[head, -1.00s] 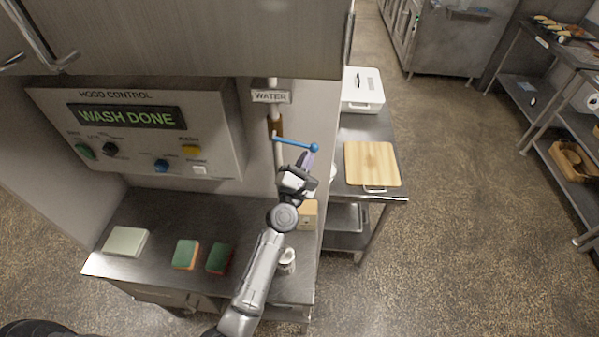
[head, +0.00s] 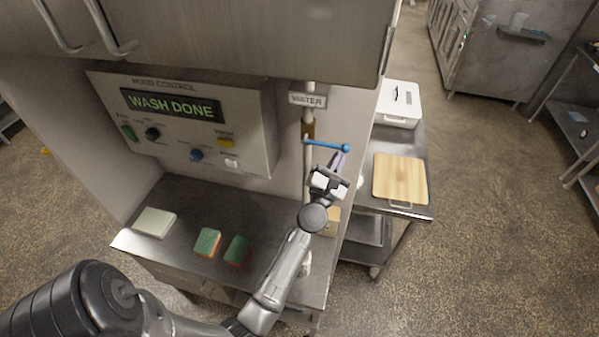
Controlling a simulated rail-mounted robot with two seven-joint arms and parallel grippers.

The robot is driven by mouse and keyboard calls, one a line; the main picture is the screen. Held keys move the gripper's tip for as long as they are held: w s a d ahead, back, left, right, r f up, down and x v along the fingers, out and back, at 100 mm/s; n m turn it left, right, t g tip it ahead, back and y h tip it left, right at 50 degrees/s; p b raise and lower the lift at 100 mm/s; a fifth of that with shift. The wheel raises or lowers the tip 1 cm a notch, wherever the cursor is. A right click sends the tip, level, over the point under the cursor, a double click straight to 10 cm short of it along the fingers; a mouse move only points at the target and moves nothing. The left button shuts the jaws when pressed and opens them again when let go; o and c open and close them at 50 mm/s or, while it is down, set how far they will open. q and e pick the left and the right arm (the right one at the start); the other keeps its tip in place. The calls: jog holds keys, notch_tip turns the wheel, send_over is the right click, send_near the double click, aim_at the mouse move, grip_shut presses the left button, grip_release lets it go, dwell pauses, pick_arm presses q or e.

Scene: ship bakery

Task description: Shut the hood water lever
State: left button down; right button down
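The blue water lever (head: 327,144) sticks out to the right from a vertical pipe (head: 308,170), below the WATER sign (head: 307,100). It lies nearly level, roughly across the pipe, with a round knob at its right end. My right gripper is not in view.
The hood control panel (head: 252,130) reads WASH DONE on the wall at left. The steel counter (head: 185,195) below holds sponges (head: 207,242) and a pale block (head: 154,222). A side table at right carries a cutting board (head: 400,178) and a white box (head: 398,103).

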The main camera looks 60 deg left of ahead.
pick_arm(q)
jog(key=a+f+b+v, duration=0.2)
jog(key=b+v, duration=0.3)
jog(key=v, duration=0.8)
jog(key=shift+b, duration=0.4)
